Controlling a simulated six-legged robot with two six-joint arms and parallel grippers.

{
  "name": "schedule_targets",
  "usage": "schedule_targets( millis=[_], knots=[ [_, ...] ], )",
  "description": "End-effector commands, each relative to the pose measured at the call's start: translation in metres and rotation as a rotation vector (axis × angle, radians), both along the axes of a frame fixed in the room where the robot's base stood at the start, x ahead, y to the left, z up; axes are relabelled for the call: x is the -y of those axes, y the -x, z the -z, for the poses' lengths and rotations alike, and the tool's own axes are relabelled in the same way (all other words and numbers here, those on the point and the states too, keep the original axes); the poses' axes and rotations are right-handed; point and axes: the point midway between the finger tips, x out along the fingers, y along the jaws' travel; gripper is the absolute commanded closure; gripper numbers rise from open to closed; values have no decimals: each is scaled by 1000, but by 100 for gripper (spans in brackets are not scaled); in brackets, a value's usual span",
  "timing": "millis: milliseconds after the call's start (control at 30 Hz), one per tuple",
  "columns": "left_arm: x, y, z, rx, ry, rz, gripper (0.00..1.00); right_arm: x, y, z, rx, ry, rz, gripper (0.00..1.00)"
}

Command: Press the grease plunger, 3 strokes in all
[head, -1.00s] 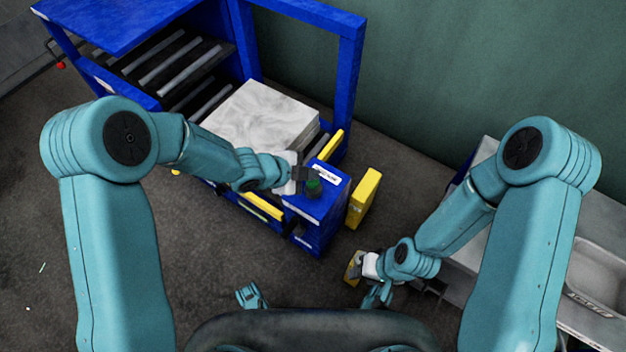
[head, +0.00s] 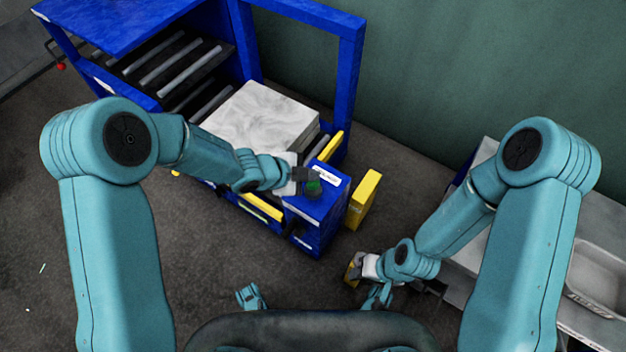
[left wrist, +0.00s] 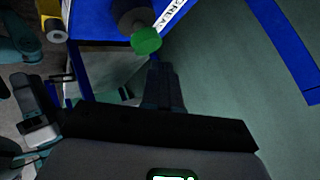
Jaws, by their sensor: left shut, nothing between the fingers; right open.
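The grease plunger (head: 314,189) is a short dark cylinder with a green cap, on top of the blue housing (head: 327,205) at the press's near right corner. In the left wrist view its green cap (left wrist: 147,41) shows just beyond my fingers. My left gripper (head: 308,174) is shut and empty, right at the plunger and partly covering it in the head view. I cannot tell whether it touches the cap. Its dark fingers (left wrist: 164,88) are together in the left wrist view. My right gripper (head: 362,268) is open, low on the right, away from the plunger.
A pale block (head: 262,118) lies on the press's roller bed, under the blue frame (head: 352,90). A yellow post (head: 363,199) stands right of the housing. Another yellow piece (head: 351,270) is beside my right gripper. A grey counter with a basin (head: 598,275) is at the right.

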Motion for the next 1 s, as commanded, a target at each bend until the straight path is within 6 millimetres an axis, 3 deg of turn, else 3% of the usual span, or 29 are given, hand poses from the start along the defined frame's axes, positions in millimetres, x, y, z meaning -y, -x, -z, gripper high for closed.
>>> schedule_targets(
  millis=[1000],
  knots=[
    [0, 0, 9, 0, 0, 0, 100, 0, 0, 8, 0, 0, 0, 57]
  ],
)
